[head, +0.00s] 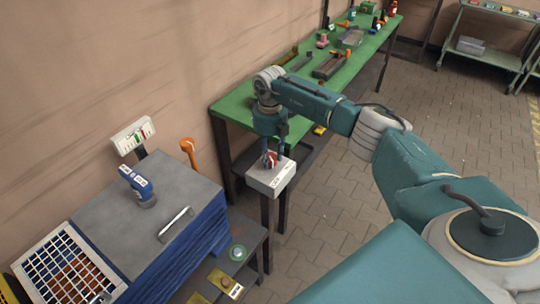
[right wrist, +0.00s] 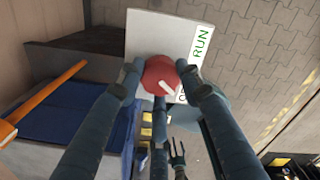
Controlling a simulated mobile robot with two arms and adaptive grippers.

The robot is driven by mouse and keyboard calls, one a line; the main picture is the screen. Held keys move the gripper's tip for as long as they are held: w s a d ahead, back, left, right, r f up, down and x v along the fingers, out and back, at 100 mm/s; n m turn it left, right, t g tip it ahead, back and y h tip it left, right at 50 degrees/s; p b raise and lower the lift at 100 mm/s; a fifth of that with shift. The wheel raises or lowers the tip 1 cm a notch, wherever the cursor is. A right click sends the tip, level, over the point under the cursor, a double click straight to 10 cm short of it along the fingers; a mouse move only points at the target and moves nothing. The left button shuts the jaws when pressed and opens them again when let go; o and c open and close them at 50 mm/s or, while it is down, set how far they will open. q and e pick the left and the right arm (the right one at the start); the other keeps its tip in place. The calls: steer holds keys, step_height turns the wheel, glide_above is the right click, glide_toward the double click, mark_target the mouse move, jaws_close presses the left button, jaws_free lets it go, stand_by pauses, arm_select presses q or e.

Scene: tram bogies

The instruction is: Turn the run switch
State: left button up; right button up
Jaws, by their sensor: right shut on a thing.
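The run switch is a white box (head: 271,177) on a dark post, with a red round knob (right wrist: 160,76) on its top face. My right gripper (head: 271,160) points down and is shut on the red knob, a finger on each side. A small dark two-pronged shape low in the right wrist view looks like my left gripper (right wrist: 177,150), fingers apart and empty.
A green workbench (head: 235,107) with parts stands behind the switch. To the left are a grey-topped blue stack (head: 165,205), a blue tool (head: 138,187), an orange-handled tool (head: 190,152) and a white grid crate (head: 65,265). Paved floor is free to the right.

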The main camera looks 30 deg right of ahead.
steer(key=shift+w+d+n+b, duration=0.15)
steer(key=shift+n+b, duration=0.3)
steer(key=shift+n, duration=0.25)
steer(key=shift+n+b, duration=0.6)
steer(key=shift+n, duration=0.2)
steer(key=n+b, duration=0.2)
steer(key=n, duration=0.2)
steer(key=shift+n, duration=0.3)
steer(key=n+b, duration=0.2)
steer(key=n, duration=0.2)
steer(key=shift+r, duration=0.15)
steer(key=shift+w+n+b, duration=0.1)
steer(key=shift+n+b, duration=0.55)
steer(key=shift+n, duration=1.05)
steer(key=shift+r, duration=0.1)
steer(key=o, duration=1)
steer(key=shift+o, duration=0.7)
steer(key=shift+a, duration=0.2)
